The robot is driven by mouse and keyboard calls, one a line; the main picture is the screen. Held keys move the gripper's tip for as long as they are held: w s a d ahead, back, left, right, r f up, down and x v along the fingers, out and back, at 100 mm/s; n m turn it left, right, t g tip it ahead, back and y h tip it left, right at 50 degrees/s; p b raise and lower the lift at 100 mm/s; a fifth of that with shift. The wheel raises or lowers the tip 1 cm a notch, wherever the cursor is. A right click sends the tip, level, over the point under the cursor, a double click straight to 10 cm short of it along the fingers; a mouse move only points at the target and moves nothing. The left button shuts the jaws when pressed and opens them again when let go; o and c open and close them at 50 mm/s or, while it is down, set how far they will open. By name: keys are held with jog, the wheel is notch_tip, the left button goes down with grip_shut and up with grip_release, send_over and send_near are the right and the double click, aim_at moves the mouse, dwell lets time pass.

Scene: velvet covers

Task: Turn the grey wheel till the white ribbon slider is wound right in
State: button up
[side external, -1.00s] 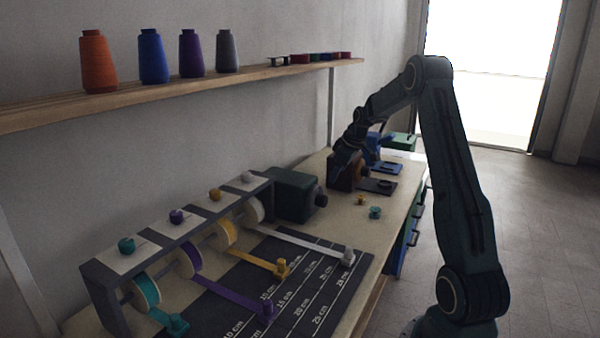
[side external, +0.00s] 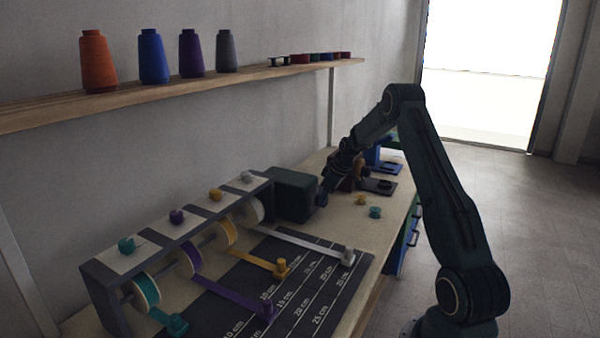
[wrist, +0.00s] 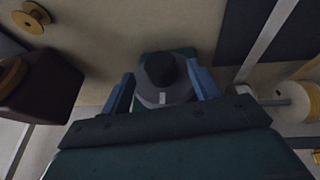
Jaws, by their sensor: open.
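The grey wheel (wrist: 165,88) sits between my gripper's blue fingers in the wrist view, with its dark hub facing me. My gripper (wrist: 163,76) is open around it, and I cannot tell if either finger touches. In the side view my gripper (side external: 324,192) is at the right face of the dark green box (side external: 291,194) and mostly hides the wheel. The white ribbon slider (side external: 347,257) lies on the dark scale mat at the far end of its drawn-out white ribbon (side external: 305,242), which runs from the white spool (side external: 251,211).
Yellow (side external: 281,267), purple (side external: 268,309) and teal (side external: 178,325) sliders lie on the mat (side external: 322,292). Small yellow (side external: 361,200) and teal (side external: 375,212) bobbins stand on the table near my gripper. A dark brown block (wrist: 42,88) is close on the left in the wrist view.

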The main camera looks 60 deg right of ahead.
jog(key=shift+x, duration=1.55)
jog(key=c, duration=1)
